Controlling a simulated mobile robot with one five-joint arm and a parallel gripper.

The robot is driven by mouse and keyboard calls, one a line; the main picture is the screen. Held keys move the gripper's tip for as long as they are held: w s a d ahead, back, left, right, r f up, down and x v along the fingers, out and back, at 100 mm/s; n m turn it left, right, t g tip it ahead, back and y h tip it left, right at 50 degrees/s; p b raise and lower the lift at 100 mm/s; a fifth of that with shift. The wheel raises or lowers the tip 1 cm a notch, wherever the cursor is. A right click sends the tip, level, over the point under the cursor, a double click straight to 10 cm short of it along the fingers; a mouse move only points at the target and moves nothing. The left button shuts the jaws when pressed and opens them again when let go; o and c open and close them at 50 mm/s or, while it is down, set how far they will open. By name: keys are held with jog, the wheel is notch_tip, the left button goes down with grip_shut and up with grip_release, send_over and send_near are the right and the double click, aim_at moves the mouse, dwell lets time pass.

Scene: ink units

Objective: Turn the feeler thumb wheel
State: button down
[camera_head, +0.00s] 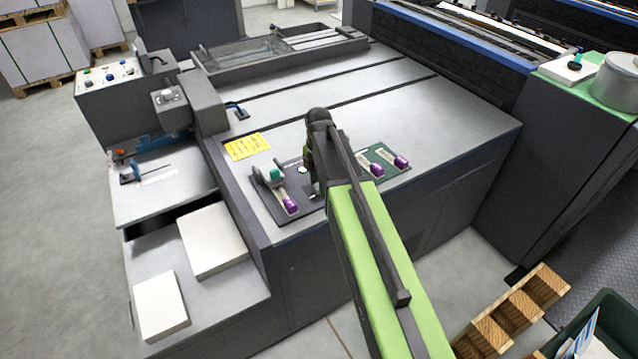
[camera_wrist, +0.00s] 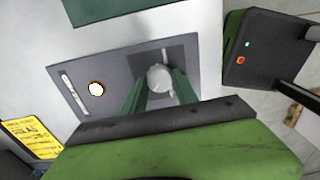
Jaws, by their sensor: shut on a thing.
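A grey round knob (camera_wrist: 159,77), which looks like the feeler thumb wheel, stands on a dark plate (camera_wrist: 116,62) in the wrist view. My gripper (camera_wrist: 158,84) has its two green fingers closed on either side of the knob, holding it. In the head view the dark plate (camera_head: 271,208) lies near the front edge of the machine top. There my arm hides most of the gripper and the wheel. I cannot tell how far the wheel is turned.
A round lit button (camera_wrist: 96,89) is beside the wheel on the plate. A teal knob (camera_head: 275,174) and a purple knob (camera_head: 291,204) stand left of my arm. A green plate (camera_head: 383,152) with purple knobs is to the right. A yellow note (camera_head: 246,146) lies behind.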

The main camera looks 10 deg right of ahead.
jog(key=m, duration=0.4)
jog(key=c, duration=0.9)
grip_release()
jog(key=shift+c, duration=0.2)
notch_tip(320, 180, up, 17)
jog(key=p, duration=1.7)
jog(key=shift+r, duration=0.2)
